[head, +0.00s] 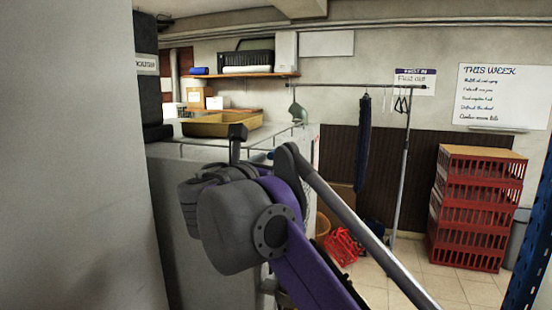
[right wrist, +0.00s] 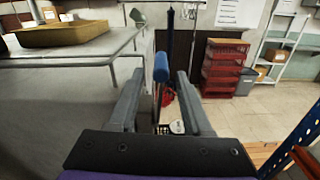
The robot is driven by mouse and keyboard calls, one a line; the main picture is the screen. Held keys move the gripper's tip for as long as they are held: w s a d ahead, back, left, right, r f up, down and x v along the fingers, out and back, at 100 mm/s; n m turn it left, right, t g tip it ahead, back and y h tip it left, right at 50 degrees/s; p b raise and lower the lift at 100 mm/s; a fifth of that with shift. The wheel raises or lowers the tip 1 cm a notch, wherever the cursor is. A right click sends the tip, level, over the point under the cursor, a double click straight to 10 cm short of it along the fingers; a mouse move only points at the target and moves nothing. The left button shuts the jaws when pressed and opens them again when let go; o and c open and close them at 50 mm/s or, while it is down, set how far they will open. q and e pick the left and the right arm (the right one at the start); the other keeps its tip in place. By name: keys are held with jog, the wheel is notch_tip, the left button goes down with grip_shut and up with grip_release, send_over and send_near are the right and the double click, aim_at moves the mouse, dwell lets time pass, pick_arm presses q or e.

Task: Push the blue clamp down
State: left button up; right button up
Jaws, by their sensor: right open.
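The blue clamp shows in the right wrist view as a blue handle (right wrist: 161,67) on a thin upright bar, at the edge of a grey metal table (right wrist: 75,62). My right gripper (right wrist: 160,76) is open, with one grey finger on each side of the handle. I cannot tell whether either finger touches it. The lower part of the clamp is unclear. In the head view my right arm comes in from the lower right in front of the table, and its wrist hides most of the clamp area. My left gripper is not in view.
A tan tray (head: 222,124) lies on the table. A garment rail (head: 404,165) stands behind it. Stacked red crates (head: 475,215) stand at the right, and a red basket (head: 342,247) is on the floor. A blue rack post (head: 531,235) is at the right edge.

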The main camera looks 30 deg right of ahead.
jog(key=shift+x, duration=1.7)
grip_shut()
